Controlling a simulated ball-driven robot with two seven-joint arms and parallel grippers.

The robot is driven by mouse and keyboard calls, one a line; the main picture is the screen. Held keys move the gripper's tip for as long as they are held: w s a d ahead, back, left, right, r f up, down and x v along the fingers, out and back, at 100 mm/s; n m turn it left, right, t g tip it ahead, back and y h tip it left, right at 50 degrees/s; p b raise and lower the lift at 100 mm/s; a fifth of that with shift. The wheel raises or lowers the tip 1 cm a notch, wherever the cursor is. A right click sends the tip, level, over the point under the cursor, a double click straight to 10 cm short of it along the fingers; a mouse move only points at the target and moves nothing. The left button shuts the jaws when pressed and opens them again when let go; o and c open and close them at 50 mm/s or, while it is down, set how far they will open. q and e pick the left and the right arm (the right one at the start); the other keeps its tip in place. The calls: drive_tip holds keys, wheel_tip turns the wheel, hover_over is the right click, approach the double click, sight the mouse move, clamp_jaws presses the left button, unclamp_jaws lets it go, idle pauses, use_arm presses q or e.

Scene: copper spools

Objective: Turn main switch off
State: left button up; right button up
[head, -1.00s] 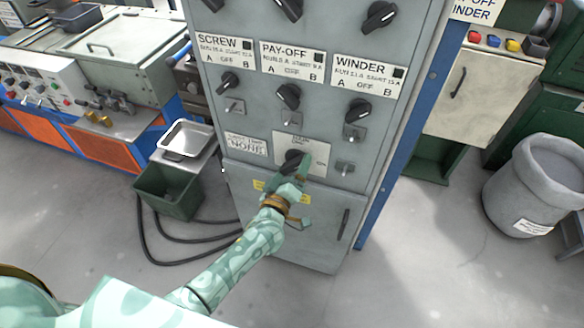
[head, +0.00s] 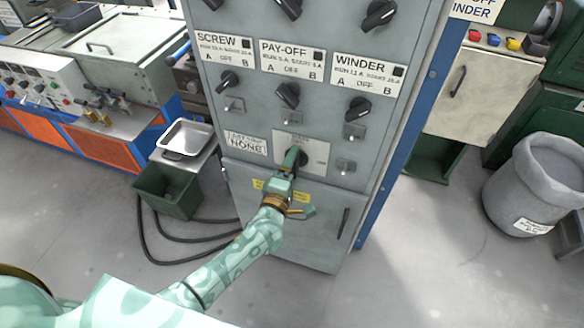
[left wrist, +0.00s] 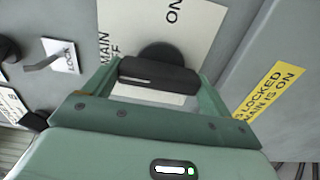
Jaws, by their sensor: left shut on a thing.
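The main switch is a black rotary handle (left wrist: 158,76) on a white plate (head: 312,163) low on the grey cabinet. In the head view the handle is mostly hidden by my left gripper (head: 294,162). In the left wrist view my left gripper (left wrist: 158,84) is shut on the handle, one finger at each end. The plate's MAIN and OFF lettering is by the handle's left end there, and ON is at the upper right. A pale line on the handle lies toward the OFF side. My right gripper is not in view.
Above are the SCREW, PAY-OFF and WINDER knobs (head: 288,95) with small toggles below. A yellow label (left wrist: 270,90) is near the switch. A green bin (head: 170,190) and black cables stand left, a grey barrel (head: 535,185) right.

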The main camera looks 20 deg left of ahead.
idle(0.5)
use_arm(q)
drive_tip(key=o, duration=0.9)
drive_tip(key=shift+c, duration=0.2)
drive_tip(key=s+p, duration=0.1)
drive_tip(key=s, duration=1.5)
drive_tip(key=shift+s+a+p, duration=0.2)
drive_tip(key=shift+a+p, duration=0.1)
drive_tip(key=shift+p, duration=0.05)
